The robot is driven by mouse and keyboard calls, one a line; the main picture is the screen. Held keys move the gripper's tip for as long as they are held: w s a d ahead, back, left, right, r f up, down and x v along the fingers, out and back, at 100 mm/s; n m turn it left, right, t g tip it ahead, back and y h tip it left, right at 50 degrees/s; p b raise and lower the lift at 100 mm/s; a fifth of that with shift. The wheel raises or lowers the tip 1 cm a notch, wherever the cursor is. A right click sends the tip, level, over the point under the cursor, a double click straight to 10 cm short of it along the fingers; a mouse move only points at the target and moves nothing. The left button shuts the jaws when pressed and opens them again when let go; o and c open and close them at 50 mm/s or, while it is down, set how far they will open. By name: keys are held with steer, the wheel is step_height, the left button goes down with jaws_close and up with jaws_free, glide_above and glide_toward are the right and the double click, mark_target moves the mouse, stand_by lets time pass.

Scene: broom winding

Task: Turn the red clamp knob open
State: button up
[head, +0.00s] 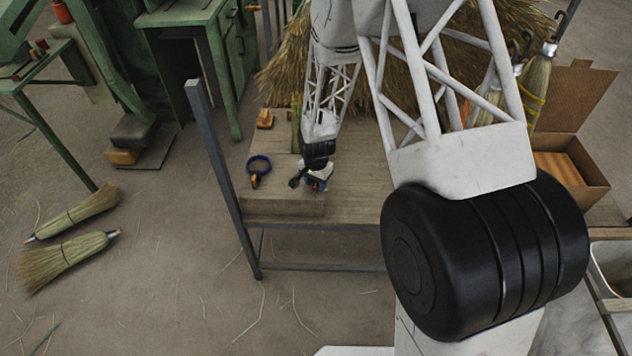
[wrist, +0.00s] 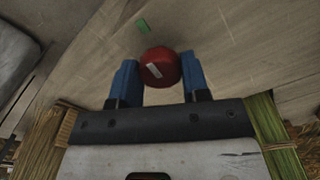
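The red clamp knob (wrist: 160,67) is round, with a short slanted white mark on its face. In the wrist view it sits between the two blue fingertips of my gripper (wrist: 160,80), and both fingers appear to touch its sides. In the head view my gripper (head: 317,178) points down over the near part of the wooden table (head: 350,190). Only a small bit of red shows there, and the arm hides most of the knob. A small green mark (wrist: 142,26) lies on the surface just beyond the knob in the wrist view.
A straw bundle (head: 285,70) stands behind. A grey post (head: 222,175) rises at the table's left edge. A cardboard box (head: 570,165) stands at right.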

steer(key=shift+c, duration=1)
steer(key=shift+n, duration=0.4)
steer(key=n, duration=1.9)
